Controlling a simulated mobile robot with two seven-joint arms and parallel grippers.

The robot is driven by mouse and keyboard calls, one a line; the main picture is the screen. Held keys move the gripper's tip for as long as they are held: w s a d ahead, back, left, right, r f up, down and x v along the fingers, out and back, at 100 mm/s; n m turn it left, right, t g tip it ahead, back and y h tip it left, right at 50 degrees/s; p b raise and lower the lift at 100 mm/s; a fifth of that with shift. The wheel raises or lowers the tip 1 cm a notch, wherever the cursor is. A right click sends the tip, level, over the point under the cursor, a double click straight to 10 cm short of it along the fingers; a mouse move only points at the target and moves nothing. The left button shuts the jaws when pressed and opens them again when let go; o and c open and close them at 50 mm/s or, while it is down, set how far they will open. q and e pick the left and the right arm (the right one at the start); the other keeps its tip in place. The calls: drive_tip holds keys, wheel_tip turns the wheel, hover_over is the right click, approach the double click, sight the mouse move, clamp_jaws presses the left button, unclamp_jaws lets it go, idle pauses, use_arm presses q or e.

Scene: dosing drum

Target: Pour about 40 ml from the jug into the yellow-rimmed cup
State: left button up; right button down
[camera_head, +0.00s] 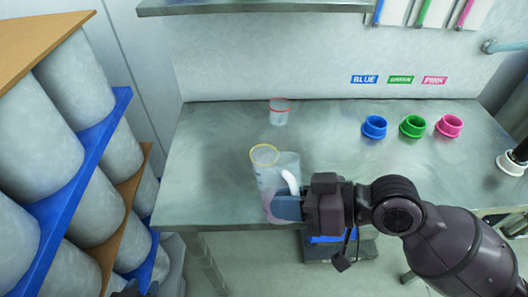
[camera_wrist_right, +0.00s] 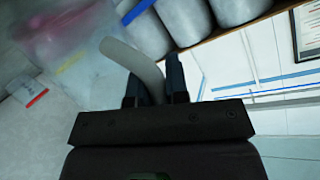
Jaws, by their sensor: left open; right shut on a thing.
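A translucent jug (camera_head: 275,190) with a pale curved handle and something pinkish low inside is at the table's front edge in the head view. My right gripper (camera_head: 290,207) is shut on its handle; the wrist view shows the handle (camera_wrist_right: 137,68) between the fingers. The jug's body (camera_wrist_right: 65,35) is blurred at upper left there. The yellow-rimmed cup (camera_head: 264,156) shows directly behind the jug, which overlaps its lower part. I cannot tell whether they touch. My left gripper (camera_head: 135,290) is only partly in view at the bottom left, open, away from both.
A red-rimmed cup (camera_head: 280,113) stands farther back on the metal table (camera_head: 210,165). Large drums (camera_head: 65,85) on racks line the left. The table's left part is clear.

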use_arm(q)
drive_tip(key=shift+w+d+r, duration=0.1)
drive_tip(key=shift+w+d, duration=0.05)
drive_tip(key=shift+w, duration=0.25)
drive_tip(key=shift+s+f, duration=0.2)
drive_tip(key=shift+s, duration=0.25)
idle(0.4)
drive_tip(key=shift+w+f+b, duration=0.25)
drive_tip(key=shift+f+b, duration=0.65)
drive_tip(key=shift+b, duration=0.35)
drive_tip(key=shift+w+f+b, duration=0.2)
drive_tip(key=shift+f+b, duration=0.7)
drive_tip(key=shift+b, duration=0.3)
use_arm(e)
drive_tip(key=s+d+f+n+t+y, duration=0.1)
drive_tip(key=s+f+n+t+y, duration=0.1)
drive_tip(key=s+f+n+y, duration=0.1)
drive_tip(key=shift+s+f+n, duration=0.9)
drive_tip(key=shift+s+f, duration=0.1)
